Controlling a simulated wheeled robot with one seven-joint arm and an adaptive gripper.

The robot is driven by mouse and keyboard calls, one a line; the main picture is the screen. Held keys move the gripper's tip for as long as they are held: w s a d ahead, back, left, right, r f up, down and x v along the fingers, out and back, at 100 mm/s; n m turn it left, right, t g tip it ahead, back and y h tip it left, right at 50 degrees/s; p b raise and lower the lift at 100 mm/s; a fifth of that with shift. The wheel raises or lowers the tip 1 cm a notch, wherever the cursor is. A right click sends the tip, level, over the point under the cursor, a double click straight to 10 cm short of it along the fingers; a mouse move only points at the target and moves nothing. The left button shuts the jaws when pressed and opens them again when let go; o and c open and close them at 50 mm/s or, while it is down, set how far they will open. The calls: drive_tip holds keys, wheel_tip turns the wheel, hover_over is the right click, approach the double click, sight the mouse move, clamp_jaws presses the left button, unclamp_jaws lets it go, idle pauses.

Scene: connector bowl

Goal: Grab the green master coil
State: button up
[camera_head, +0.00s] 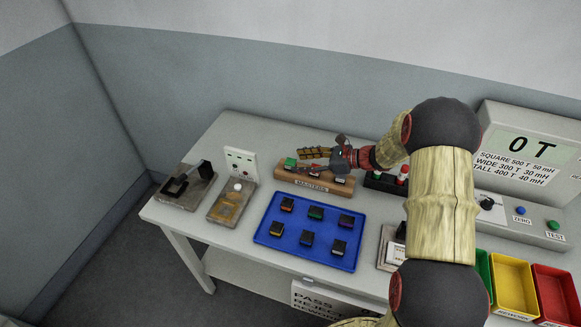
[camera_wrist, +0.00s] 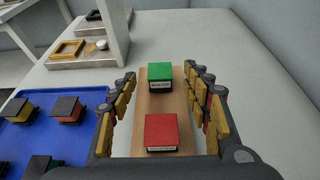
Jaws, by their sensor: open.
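The green master coil (camera_head: 290,162) sits at the left end of the wooden masters block (camera_head: 313,187) in the head view. In the wrist view the green coil (camera_wrist: 160,72) is at the far end of the block (camera_wrist: 148,106), with a labelled front face. A red coil (camera_wrist: 161,131) sits nearer on the same block, between my fingers. My gripper (camera_head: 312,160) is open above the block. In the wrist view its fingers (camera_wrist: 160,82) stand on either side of the block, with the green coil near the fingertips and not gripped. In the head view my gripper hides part of the block.
A blue tray (camera_head: 262,237) with several dark-topped coils lies in front of the block; it also shows at left in the wrist view (camera_wrist: 20,150). Fixtures (camera_head: 183,188) stand at the table's left. Yellow (camera_head: 513,283) and red (camera_head: 557,293) bins stand at the right.

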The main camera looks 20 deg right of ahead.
sight(292, 162)
drive_tip(key=x, duration=0.3)
drive_tip(key=shift+a+b, duration=0.1)
drive_tip(key=shift+b, duration=0.25)
drive_tip(key=c, duration=0.3)
drive_tip(key=c, duration=0.9)
